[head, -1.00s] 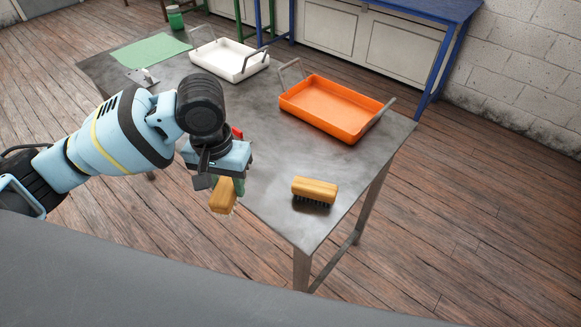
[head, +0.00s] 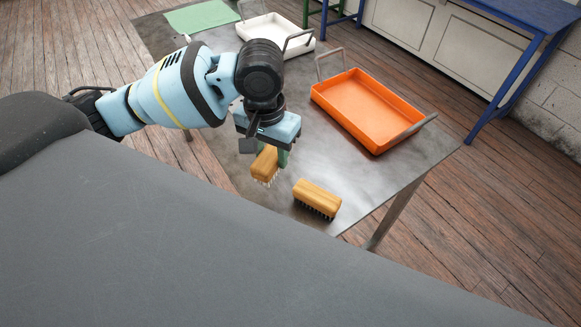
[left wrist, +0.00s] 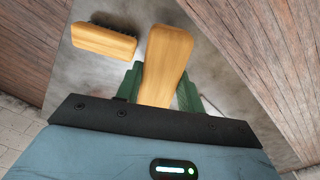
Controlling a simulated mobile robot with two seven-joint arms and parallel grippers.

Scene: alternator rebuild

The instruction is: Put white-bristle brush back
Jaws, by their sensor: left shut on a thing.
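The white-bristle brush (head: 265,164) has a wooden back and pale bristles pointing down. My left gripper (head: 283,158) is shut on it, over the near edge of the metal table. In the left wrist view the brush's wooden back (left wrist: 166,60) sits between the green fingers of the gripper (left wrist: 158,88). Whether the bristles touch the table is unclear. A second wooden brush (head: 317,197) with dark bristles lies on the table just to the right; it also shows in the left wrist view (left wrist: 104,40). My right gripper is not in view.
An orange tray (head: 366,106) with handles stands on the metal table (head: 310,153) behind the brushes. A white tray (head: 273,33) and a green mat (head: 201,16) lie farther back. Table space between the orange tray and the dark-bristle brush is clear.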

